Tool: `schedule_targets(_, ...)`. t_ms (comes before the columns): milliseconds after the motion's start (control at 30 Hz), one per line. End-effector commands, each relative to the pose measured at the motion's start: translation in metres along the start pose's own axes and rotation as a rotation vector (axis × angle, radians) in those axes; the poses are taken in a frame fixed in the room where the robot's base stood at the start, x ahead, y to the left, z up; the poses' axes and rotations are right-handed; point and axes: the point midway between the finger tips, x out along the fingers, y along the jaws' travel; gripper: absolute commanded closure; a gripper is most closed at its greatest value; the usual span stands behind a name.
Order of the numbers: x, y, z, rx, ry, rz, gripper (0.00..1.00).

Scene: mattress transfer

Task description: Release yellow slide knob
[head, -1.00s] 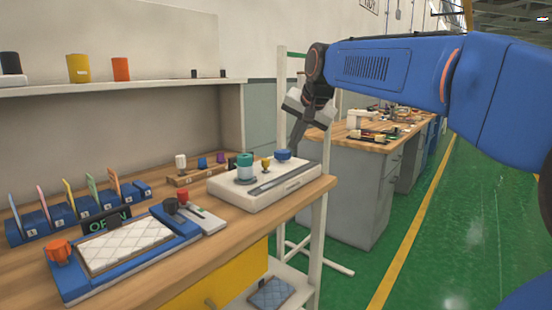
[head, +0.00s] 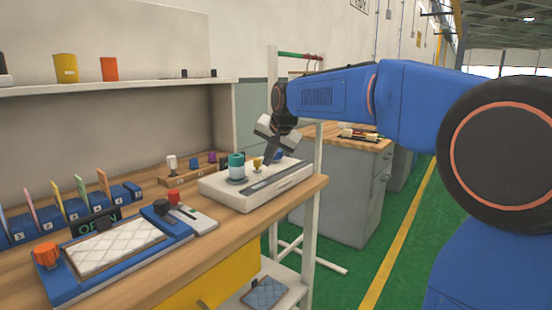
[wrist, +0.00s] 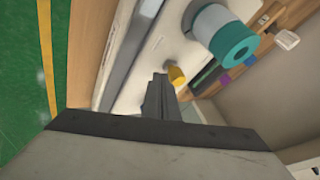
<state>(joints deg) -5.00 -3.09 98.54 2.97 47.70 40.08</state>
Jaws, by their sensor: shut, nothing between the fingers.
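A blue tray (head: 65,284) with a quilted white pad (head: 112,247) lies on the wooden bench left of the box. A rack of small knobs (head: 180,179) stands behind the box. A shelf (head: 110,86) runs along the back. Green floor is clear on the right.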

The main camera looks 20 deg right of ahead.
Motion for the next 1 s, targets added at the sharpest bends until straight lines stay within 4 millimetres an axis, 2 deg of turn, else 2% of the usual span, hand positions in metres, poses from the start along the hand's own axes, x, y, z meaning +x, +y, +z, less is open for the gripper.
schedule_targets(567,0.004,-0.009,-0.001,-0.001,0.000,0.000,1.00)
schedule_targets(900,0.027,-0.044,-0.008,-0.002,0.000,-0.001,1.00)
schedule_targets(1000,0.031,-0.049,-0.009,-0.002,0.000,0.000,1.00)
